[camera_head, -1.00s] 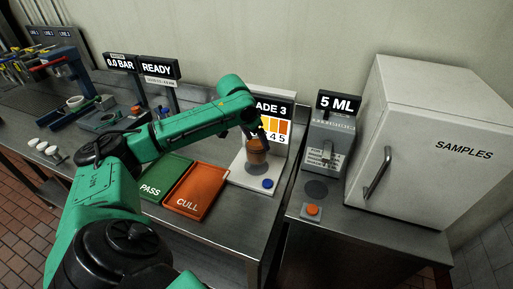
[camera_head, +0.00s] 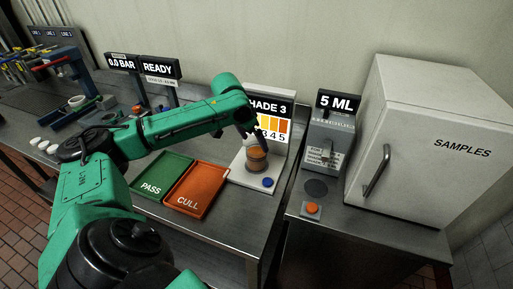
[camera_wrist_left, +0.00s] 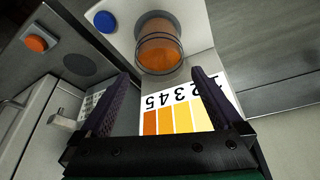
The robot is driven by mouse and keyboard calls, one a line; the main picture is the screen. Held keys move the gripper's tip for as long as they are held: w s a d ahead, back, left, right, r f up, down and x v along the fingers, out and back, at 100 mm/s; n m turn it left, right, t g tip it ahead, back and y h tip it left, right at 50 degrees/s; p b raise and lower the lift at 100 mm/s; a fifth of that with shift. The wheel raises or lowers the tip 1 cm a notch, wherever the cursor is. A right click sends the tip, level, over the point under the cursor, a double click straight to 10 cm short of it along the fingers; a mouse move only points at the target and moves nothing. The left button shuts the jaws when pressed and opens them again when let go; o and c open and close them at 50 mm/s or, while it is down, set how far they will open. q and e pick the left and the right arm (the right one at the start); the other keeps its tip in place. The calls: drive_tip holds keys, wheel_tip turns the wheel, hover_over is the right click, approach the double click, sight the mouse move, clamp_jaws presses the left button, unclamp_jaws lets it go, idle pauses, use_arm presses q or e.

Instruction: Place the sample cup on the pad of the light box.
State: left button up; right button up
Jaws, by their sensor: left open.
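The sample cup (camera_head: 257,158), clear with orange liquid, stands upright on the white base of the light box (camera_head: 239,177). The light box has a back panel reading SHADE 3 with a colour scale and a blue button (camera_head: 268,182) at the front. In the left wrist view the cup (camera_wrist_left: 159,50) lies beyond the fingertips, apart from them. My left gripper (camera_wrist_left: 149,82) is open and empty, its fingers spread over the colour scale. In the head view the left gripper (camera_head: 253,138) is just behind and above the cup.
A green PASS tray (camera_head: 163,177) and an orange CULL tray (camera_head: 196,190) are left of the light box. To the right stand a 5 ML dispenser (camera_head: 327,145) with an orange button (camera_head: 311,209), and a white SAMPLES cabinet (camera_head: 435,140).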

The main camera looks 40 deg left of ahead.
use_arm(q)
drive_tip(key=v, duration=0.7)
drive_tip(key=shift+r+b, duration=0.3)
drive_tip(key=shift+b, duration=0.05)
drive_tip(key=shift+s, duration=0.15)
